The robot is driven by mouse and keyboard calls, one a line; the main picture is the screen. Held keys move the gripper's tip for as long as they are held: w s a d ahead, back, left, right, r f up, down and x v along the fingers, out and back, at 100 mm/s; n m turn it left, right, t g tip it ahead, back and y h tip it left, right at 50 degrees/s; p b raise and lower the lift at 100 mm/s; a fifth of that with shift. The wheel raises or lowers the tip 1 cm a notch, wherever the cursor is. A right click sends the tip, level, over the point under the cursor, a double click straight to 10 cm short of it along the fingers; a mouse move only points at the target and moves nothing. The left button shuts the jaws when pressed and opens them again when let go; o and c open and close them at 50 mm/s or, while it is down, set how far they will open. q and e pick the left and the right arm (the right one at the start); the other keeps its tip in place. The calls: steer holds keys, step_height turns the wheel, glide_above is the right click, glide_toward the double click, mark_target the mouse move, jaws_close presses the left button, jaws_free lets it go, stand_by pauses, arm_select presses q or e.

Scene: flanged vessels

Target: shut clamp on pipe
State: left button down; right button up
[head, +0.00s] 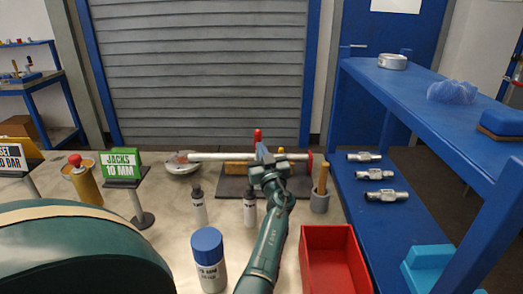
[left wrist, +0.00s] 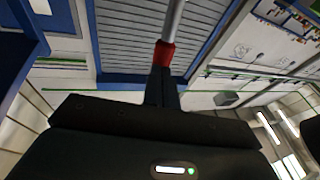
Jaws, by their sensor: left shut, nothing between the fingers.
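A white pipe (head: 215,156) lies level above a dark base plate (head: 233,187), with a red piece (head: 310,160) at its right end. A red grip (head: 257,135), which looks like the clamp's handle, stands up behind the pipe's middle. The rest of the clamp is hidden behind my left gripper (head: 262,154), so I cannot tell whether it is open. My left gripper is shut and empty at the pipe's middle, just in front of the red grip. In the left wrist view, its closed fingers (left wrist: 163,78) point at a red sleeve on a grey rod (left wrist: 165,52); contact is unclear.
A blue-capped bottle (head: 208,262), small bottles (head: 198,208) and a red bin (head: 334,262) stand near my arm. A grey cup (head: 320,201) holds a wooden handle. A sign on a stand (head: 122,170) is left. Blue shelving (head: 430,112) bounds the right.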

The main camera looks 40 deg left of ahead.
mark_target(261, 140)
arm_select(q)
steer(key=shift+w+a+r+m+h, duration=0.15)
steer(key=shift+w+a+r+h, duration=0.2)
steer(key=shift+r, duration=0.15)
steer(key=shift+w+a+r+m+h, duration=0.15)
steer(key=shift+w+a+r+h, duration=0.2)
steer(key=shift+r, duration=0.1)
steer(key=shift+w+g, duration=0.15)
steer(key=shift+g, duration=0.25)
steer(key=shift+p, duration=0.35)
steer(key=shift+a+f, duration=0.1)
arm_select(e)
steer(key=shift+s+d, duration=0.1)
